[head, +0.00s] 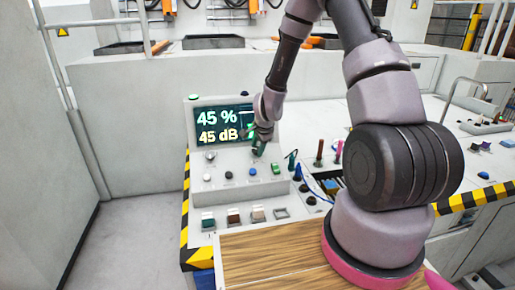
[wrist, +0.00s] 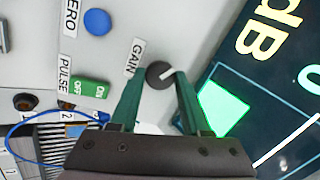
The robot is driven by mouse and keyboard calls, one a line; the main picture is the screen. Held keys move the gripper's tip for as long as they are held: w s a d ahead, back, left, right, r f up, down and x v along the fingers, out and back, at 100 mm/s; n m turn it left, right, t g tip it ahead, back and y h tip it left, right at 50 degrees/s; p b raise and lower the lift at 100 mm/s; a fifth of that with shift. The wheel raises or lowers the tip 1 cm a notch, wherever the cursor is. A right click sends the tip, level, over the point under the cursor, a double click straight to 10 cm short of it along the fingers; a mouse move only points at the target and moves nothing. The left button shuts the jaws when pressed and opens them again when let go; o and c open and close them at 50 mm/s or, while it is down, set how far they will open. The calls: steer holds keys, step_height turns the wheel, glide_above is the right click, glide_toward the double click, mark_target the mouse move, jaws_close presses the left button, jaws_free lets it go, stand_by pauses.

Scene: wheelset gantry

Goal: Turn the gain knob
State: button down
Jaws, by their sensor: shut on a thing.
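The gain knob (wrist: 158,77) is a round dark knob with a white pointer line, beside the printed label GAIN (wrist: 135,57). In the wrist view its pointer aims to the right, towards the screen. My gripper (wrist: 160,80) has its two green fingers on either side of the knob, shut on it. In the head view my gripper (head: 259,146) is at the sloped console panel below the screen and hides the knob. The screen (head: 222,125) reads 45 % and 45 dB; a green shape on it shows in the wrist view.
Near the knob are a blue ZERO button (wrist: 97,21) and a green PULSE ON/OFF switch (wrist: 90,89). A blue cable (wrist: 45,115) loops close by. Several rocker switches line the console's lower front, above a wooden board (head: 270,255). Floor at the left is clear.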

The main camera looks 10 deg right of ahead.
steer(key=m, duration=0.4)
steer(key=shift+m, duration=1.9)
steer(key=shift+c, duration=1.9)
jaws_free()
steer(key=v, duration=1.1)
steer(key=shift+a, duration=0.3)
